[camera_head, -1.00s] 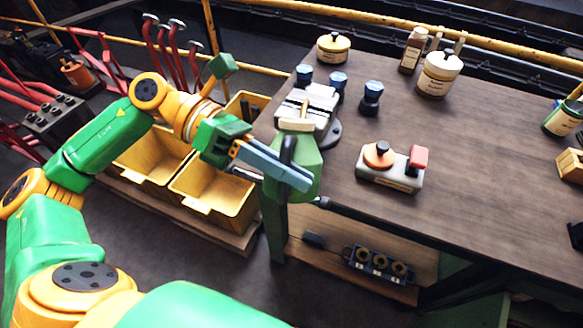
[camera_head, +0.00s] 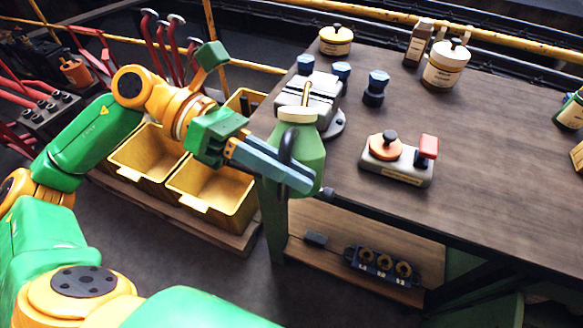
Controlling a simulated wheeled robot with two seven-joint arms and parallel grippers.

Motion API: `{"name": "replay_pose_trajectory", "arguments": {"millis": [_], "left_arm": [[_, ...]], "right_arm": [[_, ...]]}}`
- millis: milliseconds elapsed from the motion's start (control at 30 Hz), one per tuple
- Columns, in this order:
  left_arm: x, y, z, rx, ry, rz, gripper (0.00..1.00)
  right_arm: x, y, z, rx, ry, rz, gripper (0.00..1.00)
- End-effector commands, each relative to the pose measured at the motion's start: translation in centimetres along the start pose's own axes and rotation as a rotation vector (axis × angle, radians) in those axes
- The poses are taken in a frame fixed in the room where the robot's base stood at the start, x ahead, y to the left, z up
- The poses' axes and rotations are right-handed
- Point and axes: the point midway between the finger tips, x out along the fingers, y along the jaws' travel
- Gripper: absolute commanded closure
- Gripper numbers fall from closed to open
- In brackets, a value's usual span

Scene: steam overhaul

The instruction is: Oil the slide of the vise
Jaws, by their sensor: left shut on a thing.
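The grey vise (camera_head: 325,88) is fixed near the table's left corner, with its near part hidden behind the oil can. The green oil can (camera_head: 311,155) has a pale collar, a thin brass spout and a dark handle. My left gripper (camera_head: 290,178) is shut on the can at its handle side and holds it in front of the vise. The spout (camera_head: 305,94) points up the picture and overlaps the vise's slide area. I cannot tell whether its tip touches the vise. My right gripper is out of view.
Several blue-capped dark pieces (camera_head: 376,88) stand around the vise. A grey block with an orange knob and red part (camera_head: 398,172) sits to its right. Jars (camera_head: 446,66) stand at the back. Yellow bins (camera_head: 215,190) lie left of the table. The right tabletop has free room.

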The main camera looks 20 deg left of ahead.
Motion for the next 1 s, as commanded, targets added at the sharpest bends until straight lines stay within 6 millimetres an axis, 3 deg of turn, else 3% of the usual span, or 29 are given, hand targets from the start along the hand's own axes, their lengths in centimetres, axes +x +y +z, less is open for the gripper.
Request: {"name": "replay_pose_trajectory", "arguments": {"millis": [300, 800, 1000], "left_arm": [[-0.1, -0.2, 0.3, 0.008, -0.002, 0.003, 1.0], [-1.5, -2.4, 4.0, 0.038, -0.001, 0.015, 1.0], [-1.2, -2.1, 3.4, 0.065, 0.0, 0.026, 1.0]], "right_arm": [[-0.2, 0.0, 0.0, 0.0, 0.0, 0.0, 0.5], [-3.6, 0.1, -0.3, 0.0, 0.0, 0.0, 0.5], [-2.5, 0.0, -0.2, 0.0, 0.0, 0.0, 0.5]]}}
